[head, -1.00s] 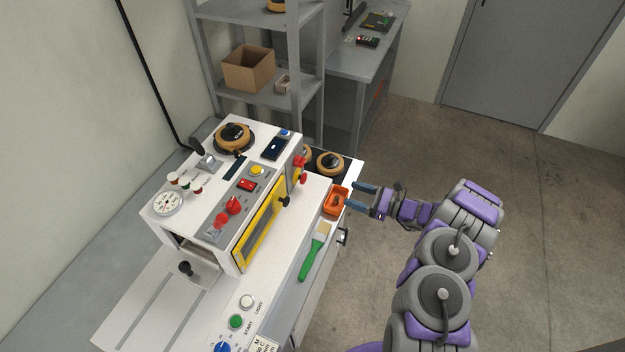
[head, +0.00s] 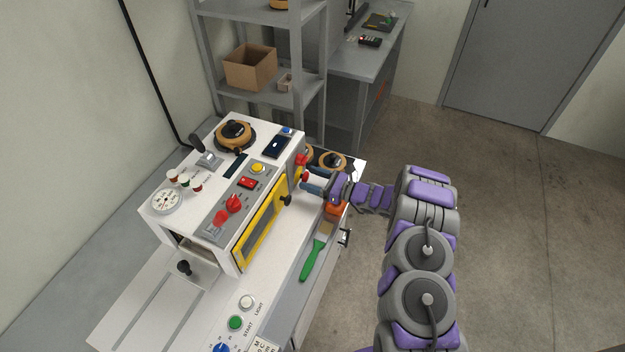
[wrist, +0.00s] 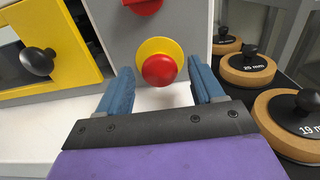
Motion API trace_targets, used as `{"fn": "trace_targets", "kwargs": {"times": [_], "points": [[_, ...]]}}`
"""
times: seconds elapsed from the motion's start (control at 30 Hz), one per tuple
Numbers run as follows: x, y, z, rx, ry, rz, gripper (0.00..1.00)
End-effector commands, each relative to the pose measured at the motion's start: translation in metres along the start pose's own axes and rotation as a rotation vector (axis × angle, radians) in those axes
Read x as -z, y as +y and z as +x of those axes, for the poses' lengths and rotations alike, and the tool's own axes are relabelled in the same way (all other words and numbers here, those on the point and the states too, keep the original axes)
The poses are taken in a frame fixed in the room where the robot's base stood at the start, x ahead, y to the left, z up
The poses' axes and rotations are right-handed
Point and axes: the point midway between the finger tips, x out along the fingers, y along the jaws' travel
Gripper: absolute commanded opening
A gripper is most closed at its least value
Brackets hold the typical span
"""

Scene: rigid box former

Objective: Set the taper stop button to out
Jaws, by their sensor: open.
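A red mushroom button on a yellow ring (wrist: 159,70) is on the side face of the white machine (head: 165,226). It shows small in the head view (head: 305,176), partly covered by my gripper. No label on it is readable, and I cannot tell whether it is in or out. My gripper (wrist: 160,90) is open and empty, its two blue fingers on either side of the button, the tips seeming near its face. Whether they touch it cannot be told. In the head view my gripper (head: 308,182) reaches the button from the right.
Another red knob (wrist: 142,4) is just above the button. A yellow-framed door with a black knob (wrist: 38,61) is at left. Tan weights (wrist: 248,67) stand at right.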

Motion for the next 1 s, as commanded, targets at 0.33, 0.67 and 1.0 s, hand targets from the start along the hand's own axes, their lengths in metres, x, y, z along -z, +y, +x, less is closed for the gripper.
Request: {"fn": "trace_targets", "kwargs": {"times": [0.33, 0.67, 1.0], "points": [[-0.0002, 0.0001, 0.001, 0.0, 0.0, 0.0, 0.59], [-0.0002, 0.0001, 0.0009, 0.0, -0.001, 0.0, 0.28], [-0.0002, -0.0001, 0.0008, 0.0, -0.001, 0.0, 0.0]]}}
